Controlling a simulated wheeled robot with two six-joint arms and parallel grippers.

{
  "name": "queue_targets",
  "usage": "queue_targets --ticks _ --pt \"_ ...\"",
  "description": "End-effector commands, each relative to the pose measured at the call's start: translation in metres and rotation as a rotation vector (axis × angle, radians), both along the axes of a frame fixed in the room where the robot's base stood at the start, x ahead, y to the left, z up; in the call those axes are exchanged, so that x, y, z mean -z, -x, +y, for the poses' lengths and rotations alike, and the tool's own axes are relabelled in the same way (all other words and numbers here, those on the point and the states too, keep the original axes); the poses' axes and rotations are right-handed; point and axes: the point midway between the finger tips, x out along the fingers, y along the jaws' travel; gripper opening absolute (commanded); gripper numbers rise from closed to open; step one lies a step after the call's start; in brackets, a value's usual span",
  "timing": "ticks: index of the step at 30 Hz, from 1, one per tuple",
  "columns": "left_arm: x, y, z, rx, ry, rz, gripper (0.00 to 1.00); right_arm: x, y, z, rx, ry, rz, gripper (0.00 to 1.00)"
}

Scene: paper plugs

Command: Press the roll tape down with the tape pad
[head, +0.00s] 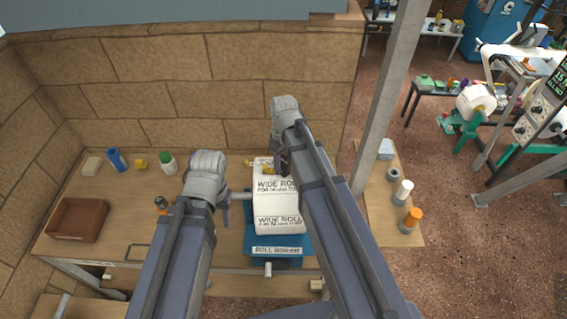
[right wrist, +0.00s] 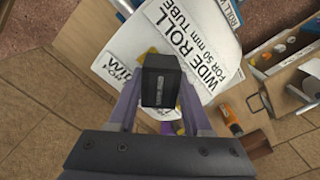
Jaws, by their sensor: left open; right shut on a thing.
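A large white roll (head: 279,212), printed "WIDE ROLL", rests on a blue stand (head: 290,246) at the middle of the bench; its white printed face fills much of the right wrist view (right wrist: 185,35). My right gripper (head: 279,165) is at the far end of the roll. It is shut on a black block, the tape pad (right wrist: 160,80), held between its purple fingers. Small yellow patches, perhaps the roll tape, show beside the gripper; the pad partly hides them, and contact cannot be told. My left gripper (head: 226,208) is open beside the roll's left side, mostly hidden by its own wrist.
A brown tray (head: 64,236), a blue container (head: 117,160), a yellow item (head: 140,164) and a green-capped jar (head: 168,162) stand on the bench's left part. A brick wall closes the back. A post (head: 388,100) and a side shelf with cylinders (head: 403,190) stand right.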

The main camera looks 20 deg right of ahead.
Motion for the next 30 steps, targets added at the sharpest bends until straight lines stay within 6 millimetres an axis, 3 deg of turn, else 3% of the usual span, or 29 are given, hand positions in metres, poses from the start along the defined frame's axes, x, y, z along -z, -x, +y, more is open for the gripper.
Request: queue_targets --ticks 24,30 --pt "-0.065 0.001 0.0 -0.017 0.0 0.002 0.48 -0.065 0.0 0.0 0.0 0.0 0.0 0.05" --pt "-0.068 0.001 0.0 -0.022 0.001 0.001 0.48 -0.068 0.0 0.0 0.0 0.0 0.0 0.05"
